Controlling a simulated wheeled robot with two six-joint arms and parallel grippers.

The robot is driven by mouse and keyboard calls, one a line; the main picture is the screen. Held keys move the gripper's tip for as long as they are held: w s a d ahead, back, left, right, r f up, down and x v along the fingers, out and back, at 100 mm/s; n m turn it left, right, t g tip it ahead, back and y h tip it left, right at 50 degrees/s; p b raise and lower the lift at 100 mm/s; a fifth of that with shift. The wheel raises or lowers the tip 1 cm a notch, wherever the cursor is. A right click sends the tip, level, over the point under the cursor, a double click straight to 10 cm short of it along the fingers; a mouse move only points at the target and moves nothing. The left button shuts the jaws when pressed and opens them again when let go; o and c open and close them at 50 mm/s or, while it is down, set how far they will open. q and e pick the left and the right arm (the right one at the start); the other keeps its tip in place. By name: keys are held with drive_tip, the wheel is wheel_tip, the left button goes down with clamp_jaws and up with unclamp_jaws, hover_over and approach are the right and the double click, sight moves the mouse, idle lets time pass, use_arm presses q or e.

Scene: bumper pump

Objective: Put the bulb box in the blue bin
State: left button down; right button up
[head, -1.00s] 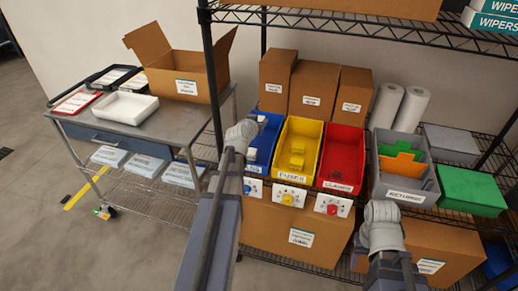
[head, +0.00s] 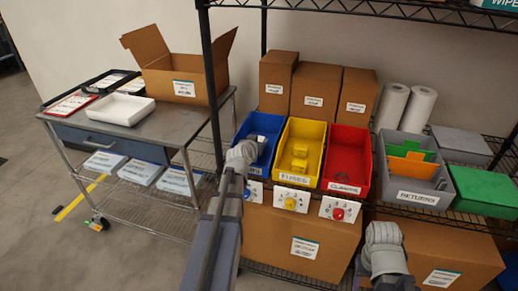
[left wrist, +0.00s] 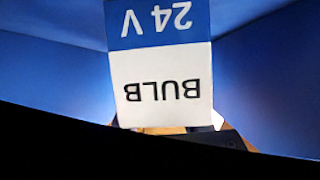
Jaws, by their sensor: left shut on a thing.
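The blue bin (head: 266,126) stands at the left end of the bin row on the shelf. My left gripper (head: 243,152) is at its front left; its fingertips are hidden by my own wrist in the head view. In the left wrist view, the bulb box (left wrist: 163,85), white and blue with upside-down "24 V" and "BULB" print, is held between the blue bin walls (left wrist: 262,70). My left gripper is shut on it. Whether the box touches the bin floor cannot be told. My right arm's wrist (head: 383,240) is in front of the shelf at right; its fingers do not show.
A yellow fuse bin (head: 300,148) and a red bin (head: 347,160) stand right of the blue one. A grey returns bin (head: 415,180) is further right. A black shelf post (head: 211,80) rises close to my left arm. A steel cart (head: 170,128) stands left.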

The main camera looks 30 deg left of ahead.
use_arm(q)
drive_tip(key=shift+f, duration=0.3)
use_arm(e)
drive_tip(key=shift+f, duration=0.3)
use_arm(q)
drive_tip(key=shift+f, duration=0.2)
drive_tip(key=shift+c, duration=1.8)
unclamp_jaws()
use_arm(e)
drive_tip(key=shift+f, duration=0.15)
use_arm(q)
drive_tip(key=shift+r, duration=0.2)
